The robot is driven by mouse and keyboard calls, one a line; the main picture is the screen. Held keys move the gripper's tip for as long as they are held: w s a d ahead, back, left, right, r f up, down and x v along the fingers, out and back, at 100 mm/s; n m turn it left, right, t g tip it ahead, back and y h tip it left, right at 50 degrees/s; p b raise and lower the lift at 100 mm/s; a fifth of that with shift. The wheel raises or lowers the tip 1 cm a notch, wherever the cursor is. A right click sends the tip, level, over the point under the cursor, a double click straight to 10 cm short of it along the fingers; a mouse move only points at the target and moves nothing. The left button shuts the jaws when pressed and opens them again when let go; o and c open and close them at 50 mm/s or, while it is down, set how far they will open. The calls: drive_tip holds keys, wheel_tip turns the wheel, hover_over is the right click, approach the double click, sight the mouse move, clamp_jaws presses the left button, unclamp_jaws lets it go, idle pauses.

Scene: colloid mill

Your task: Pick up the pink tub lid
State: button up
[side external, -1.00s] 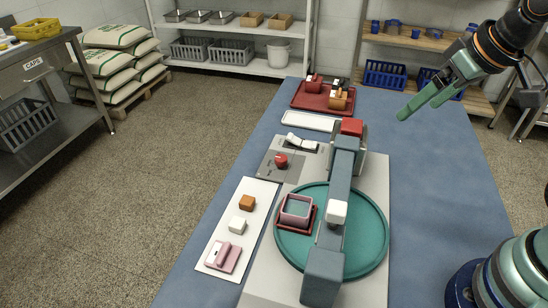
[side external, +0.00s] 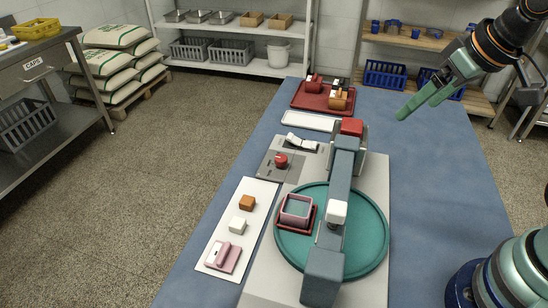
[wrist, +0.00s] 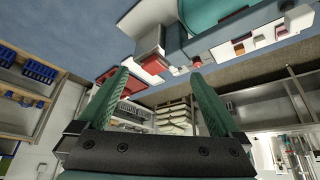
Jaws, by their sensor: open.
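The pink tub lid (side external: 222,257), a flat square with a raised bar handle, lies on the near end of a long white board (side external: 212,236) at the left of the table. A small pink tub (side external: 296,208) sits on a red square base on the green round plate (side external: 366,250). My gripper (side external: 419,106) is at the upper right, raised and far from the lid, with its green fingers apart and nothing between them. In the wrist view the spread fingers (wrist: 159,78) also show empty. I cannot clearly make out the lid there.
An orange block (side external: 247,202) and a white block (side external: 237,225) share the white board with the lid. A grey mill arm (side external: 340,185) with a white knob spans the green plate, between my gripper and the lid. A red tray (side external: 312,104) stands at the far end.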

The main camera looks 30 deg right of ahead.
drive_tip(key=w+a+r+n+g+y, duration=0.1)
drive_tip(key=w+a+n+g, duration=0.1)
drive_tip(key=w+a+n, duration=0.55)
drive_tip(key=n+g+h, duration=0.1)
drive_tip(key=n+g, duration=0.3)
drive_tip(key=n, duration=1.5)
hover_over(222, 252)
drive_tip(key=f, duration=2)
drive_tip(key=shift+w+a+f, duration=0.1)
drive_tip(key=shift+w+a, duration=0.1)
drive_tip(key=shift+a, duration=0.05)
drive_tip(key=shift+s+d+f, duration=0.1)
drive_tip(key=shift+d+f, duration=0.05)
drive_tip(key=shift+f, duration=1.2)
drive_tip(key=shift+s+d+f, duration=0.1)
drive_tip(key=shift+f, duration=1.2)
drive_tip(key=shift+c, duration=0.3)
